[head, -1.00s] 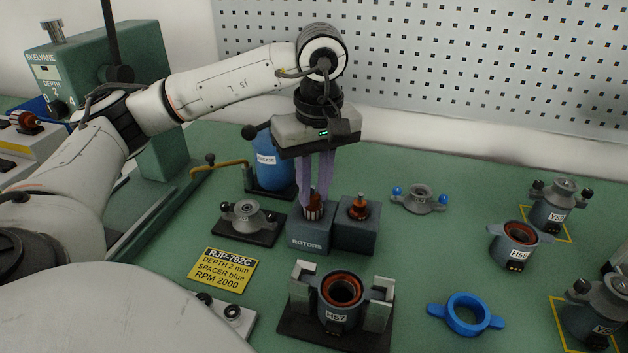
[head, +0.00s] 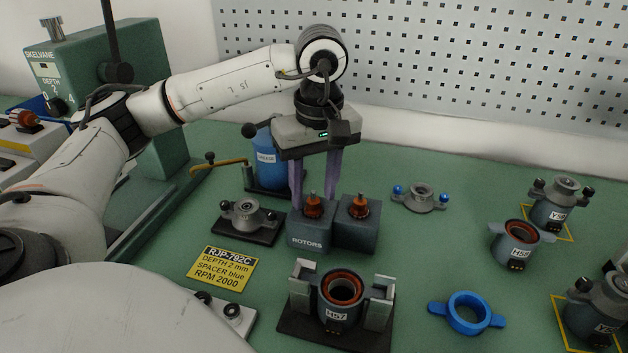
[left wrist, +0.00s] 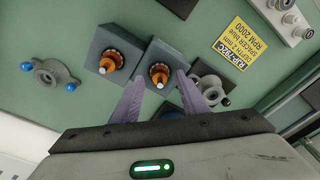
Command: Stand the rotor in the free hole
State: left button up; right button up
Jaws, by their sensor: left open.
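In the left wrist view that rotor (left wrist: 159,73) shows between the spread fingertips (left wrist: 159,84). The holes themselves are hidden by the rotors. My right gripper is not in view.
A dark fixture (head: 292,322) holds a stator labelled H57 (head: 337,317) in front. A blue ring (head: 466,313) lies to its right. A yellow sign (head: 222,270) and a grey bearing part (head: 246,214) lie left. Several stators stand at the right.

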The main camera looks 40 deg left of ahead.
pick_arm(q)
notch_tip(320, 180, up, 10)
jog(key=d+p, duration=0.1)
jog(key=p, duration=0.2)
jog(key=shift+s+r, duration=0.15)
jog(key=shift+r, duration=0.05)
dwell(0.6)
